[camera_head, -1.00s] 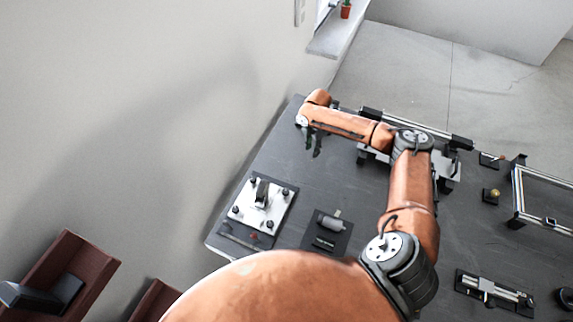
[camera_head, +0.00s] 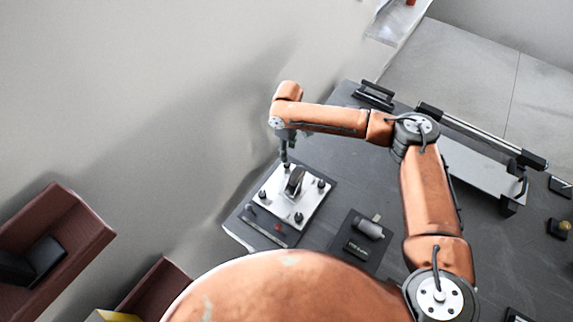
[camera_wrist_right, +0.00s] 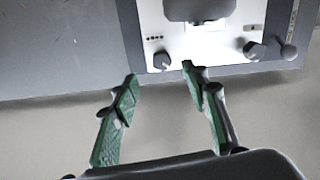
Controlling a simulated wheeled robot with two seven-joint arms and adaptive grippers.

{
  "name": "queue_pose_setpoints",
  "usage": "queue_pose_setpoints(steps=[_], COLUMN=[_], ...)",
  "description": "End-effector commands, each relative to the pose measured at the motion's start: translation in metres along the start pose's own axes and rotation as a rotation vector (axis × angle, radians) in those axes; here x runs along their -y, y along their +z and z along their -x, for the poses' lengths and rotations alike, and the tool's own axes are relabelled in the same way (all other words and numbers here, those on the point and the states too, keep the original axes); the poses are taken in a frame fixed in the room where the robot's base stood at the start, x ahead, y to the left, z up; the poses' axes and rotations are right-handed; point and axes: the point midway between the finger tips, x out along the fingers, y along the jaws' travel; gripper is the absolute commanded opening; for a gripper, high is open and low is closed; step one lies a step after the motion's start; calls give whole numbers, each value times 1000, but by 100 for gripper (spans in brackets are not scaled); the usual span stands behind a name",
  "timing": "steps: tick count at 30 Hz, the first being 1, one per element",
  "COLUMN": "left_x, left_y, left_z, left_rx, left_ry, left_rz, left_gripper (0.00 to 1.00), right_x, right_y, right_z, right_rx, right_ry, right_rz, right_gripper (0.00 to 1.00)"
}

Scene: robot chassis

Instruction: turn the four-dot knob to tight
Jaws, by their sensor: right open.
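The four-dot knob (camera_wrist_right: 162,60) is a small dark knob near the edge of a white plate, with a row of four dots printed above it in the right wrist view. My right gripper (camera_wrist_right: 160,73) is open, its green fingertips on either side of the knob's near side, with no clear contact. In the head view, the white plate (camera_head: 310,203) carries several dark knobs and a dark raised block (camera_head: 295,182) in the middle. My right gripper (camera_head: 286,156) points down by the plate's far corner knob and partly hides it. My left gripper is out of view.
Another dark knob (camera_wrist_right: 254,50) sits to the right on the plate in the wrist view. A dark fixture with a grey cylinder (camera_head: 370,229) stands right of the plate on the dark table (camera_head: 345,185). A wall runs close along the table's left side.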

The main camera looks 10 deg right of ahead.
Motion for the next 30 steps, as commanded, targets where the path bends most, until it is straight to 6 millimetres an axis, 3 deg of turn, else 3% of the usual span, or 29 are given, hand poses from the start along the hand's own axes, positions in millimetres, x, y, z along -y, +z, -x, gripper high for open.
queue_pose_setpoints(steps=[5,15,27,30], left_x=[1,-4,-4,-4], left_y=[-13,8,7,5], left_z=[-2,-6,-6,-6], left_rx=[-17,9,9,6], left_ry=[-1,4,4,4], left_rz=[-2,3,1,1], left_gripper=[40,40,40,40], right_x=[2,2,2,2], right_y=[-2,-2,-2,-2], right_z=[-18,-67,-76,-76], right_rx=[3,2,1,1], right_ry=[2,1,1,1], right_rz=[-12,-10,-10,-10], right_gripper=[41,41,41,35])
